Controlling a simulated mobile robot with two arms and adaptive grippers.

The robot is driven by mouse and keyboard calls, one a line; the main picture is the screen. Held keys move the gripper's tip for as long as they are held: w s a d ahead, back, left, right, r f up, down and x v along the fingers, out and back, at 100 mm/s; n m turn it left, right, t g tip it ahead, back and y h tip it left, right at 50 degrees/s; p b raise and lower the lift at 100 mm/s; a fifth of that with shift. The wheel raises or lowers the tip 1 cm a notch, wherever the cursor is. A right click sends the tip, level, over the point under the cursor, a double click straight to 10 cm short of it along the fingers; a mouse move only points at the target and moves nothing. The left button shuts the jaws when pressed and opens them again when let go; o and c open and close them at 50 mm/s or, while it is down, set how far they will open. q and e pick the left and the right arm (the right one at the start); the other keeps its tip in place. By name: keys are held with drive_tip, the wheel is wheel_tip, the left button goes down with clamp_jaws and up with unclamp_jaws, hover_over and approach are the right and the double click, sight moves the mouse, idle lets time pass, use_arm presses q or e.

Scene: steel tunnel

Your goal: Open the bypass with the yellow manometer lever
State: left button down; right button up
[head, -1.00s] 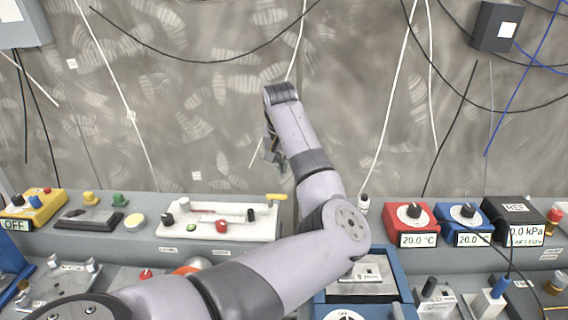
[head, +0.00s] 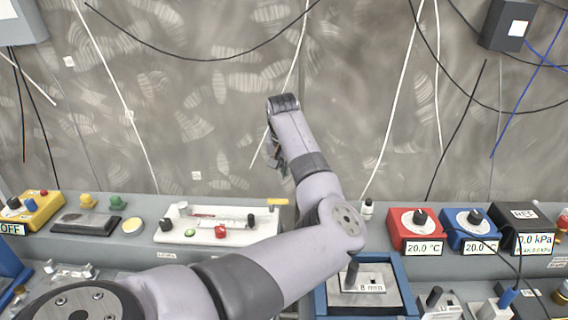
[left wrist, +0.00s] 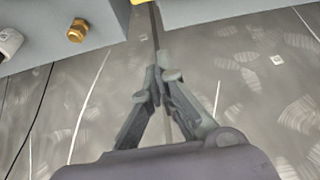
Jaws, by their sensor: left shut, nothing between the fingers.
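The yellow lever (head: 278,203) is at the right end of the white manometer panel (head: 240,235), which lies on the bench shelf. My left gripper (head: 273,160) is up in front of the grey wall, above the lever in the picture and apart from it. It is partly hidden by my own arm. In the left wrist view the fingers (left wrist: 160,75) meet at the tips, shut and empty. A piece of yellow (left wrist: 172,14) shows at that view's top edge, too cut off to identify. The right gripper is not in view.
The panel carries a red knob (head: 221,231) and black knobs. To the right stand a red box (head: 412,240), a blue box (head: 466,240) and a black box (head: 515,213). Cables hang before the wall. My left forearm covers part of the lower bench.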

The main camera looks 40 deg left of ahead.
use_arm(q)
drive_tip(key=f+p, duration=0.1)
drive_tip(key=s+d+f+p, duration=0.1)
drive_tip(key=f, duration=0.1)
drive_tip(key=f+p, duration=0.1)
drive_tip(key=f, duration=0.1)
drive_tip(key=shift+s+d, duration=0.25)
drive_tip(key=shift+s, duration=0.15)
